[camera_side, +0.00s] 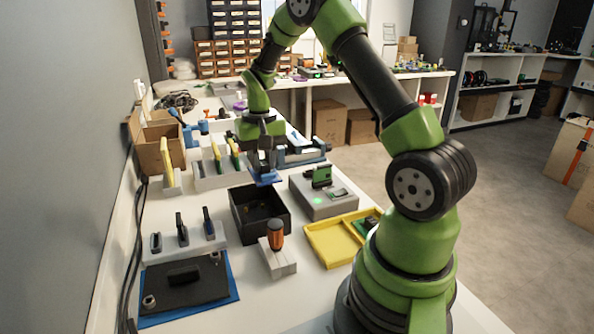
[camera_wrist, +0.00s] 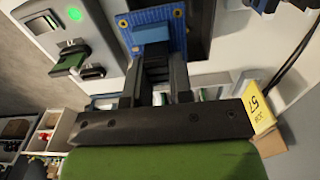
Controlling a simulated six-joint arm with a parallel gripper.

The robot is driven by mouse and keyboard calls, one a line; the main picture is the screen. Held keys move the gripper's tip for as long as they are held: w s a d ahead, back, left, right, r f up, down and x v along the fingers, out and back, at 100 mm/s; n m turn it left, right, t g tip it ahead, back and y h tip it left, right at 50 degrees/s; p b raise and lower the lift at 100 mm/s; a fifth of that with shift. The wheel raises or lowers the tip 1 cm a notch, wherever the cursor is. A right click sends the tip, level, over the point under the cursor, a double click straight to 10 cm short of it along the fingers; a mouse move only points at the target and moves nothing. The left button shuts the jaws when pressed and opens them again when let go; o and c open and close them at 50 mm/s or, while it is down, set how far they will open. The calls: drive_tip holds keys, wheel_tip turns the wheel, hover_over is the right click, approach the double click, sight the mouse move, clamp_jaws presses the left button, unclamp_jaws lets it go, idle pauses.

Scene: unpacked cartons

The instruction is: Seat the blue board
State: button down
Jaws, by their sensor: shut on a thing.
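The blue board (camera_side: 265,179) is held low in my gripper (camera_side: 263,168) in the side view, above the back edge of the open black bin. In the wrist view the blue board (camera_wrist: 175,40) hangs from the fingertips of my gripper (camera_wrist: 158,58), its lower middle hidden by the jaws. The board has holes at its corners and a lighter blue block. A grey station (camera_side: 322,205) with a lit green lamp and an upright green board stands to the right of my gripper. The grey station (camera_wrist: 98,28) also shows at the left in the wrist view.
The black bin (camera_side: 245,229) holds small dark things. A yellow tray (camera_side: 325,246), an orange-handled tool (camera_side: 275,236) in a white block, and a black plate (camera_side: 185,285) on a blue mat stand nearer. A white rack (camera_side: 215,174) and a cardboard box (camera_side: 150,145) are at left.

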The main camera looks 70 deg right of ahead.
sight(254, 176)
drive_tip(key=shift+w+a+r, duration=0.1)
drive_tip(key=shift+w+a, duration=0.1)
drive_tip(key=shift+w, duration=0.3)
drive_tip(key=shift+w+a+r, duration=0.1)
drive_tip(key=shift+w+a, duration=0.05)
drive_tip(key=shift+w, duration=0.35)
drive_tip(key=shift+f, duration=2.2)
drive_tip(key=shift+f, duration=0.3)
drive_tip(key=shift+f, duration=3)
drive_tip(key=c, duration=0.9)
unclamp_jaws()
drive_tip(key=shift+c, duration=0.2)
wheel_tip(254, 176, up, 10)
drive_tip(key=shift+f, duration=0.1)
